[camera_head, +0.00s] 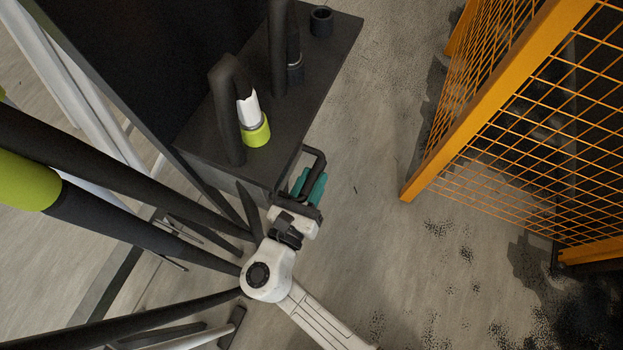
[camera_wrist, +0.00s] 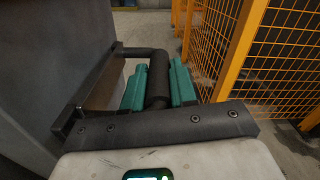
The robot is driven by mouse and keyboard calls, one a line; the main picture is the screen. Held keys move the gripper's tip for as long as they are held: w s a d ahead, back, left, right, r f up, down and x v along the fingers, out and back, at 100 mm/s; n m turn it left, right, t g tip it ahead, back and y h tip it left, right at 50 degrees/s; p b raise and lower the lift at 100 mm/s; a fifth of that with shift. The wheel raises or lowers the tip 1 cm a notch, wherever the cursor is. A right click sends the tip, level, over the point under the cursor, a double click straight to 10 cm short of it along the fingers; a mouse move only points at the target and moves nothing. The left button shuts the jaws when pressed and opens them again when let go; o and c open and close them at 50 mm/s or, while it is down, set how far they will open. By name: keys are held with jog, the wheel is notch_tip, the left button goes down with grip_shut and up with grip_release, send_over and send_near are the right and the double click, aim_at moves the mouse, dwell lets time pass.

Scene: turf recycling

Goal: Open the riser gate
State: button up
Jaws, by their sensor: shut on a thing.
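My gripper (camera_head: 309,184) has teal fingers and is shut around a black bar handle (camera_head: 317,157). The handle is fixed to the end of a dark grey box-like body (camera_head: 190,140), which I take to be part of the riser gate. In the wrist view my gripper (camera_wrist: 158,82) has one teal finger on each side of the handle's bar (camera_wrist: 157,66). The grey body (camera_wrist: 60,60) fills the left of that view. Whether the gate is open or closed cannot be told.
An orange mesh fence (camera_head: 480,100) stands to the right, with a clear strip of grey floor (camera_head: 360,170) between it and the dark body. A lime-ringed white nozzle (camera_head: 252,120) and a short black cup (camera_head: 321,22) stand on top of the body.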

grip_shut()
jog(key=shift+s+d+r+p, duration=0.1)
jog(key=shift+d+p, duration=0.2)
jog(key=s+d+p, duration=0.3)
jog(key=d+p, duration=0.1)
jog(key=d, duration=0.4)
jog(key=shift+d, duration=0.4)
jog(key=o, duration=0.9)
grip_release()
jog(key=shift+a, duration=0.15)
jog(key=shift+s, duration=0.1)
jog(key=v, duration=1)
jog(key=shift+s+a, duration=0.1)
jog(key=shift+s, duration=0.25)
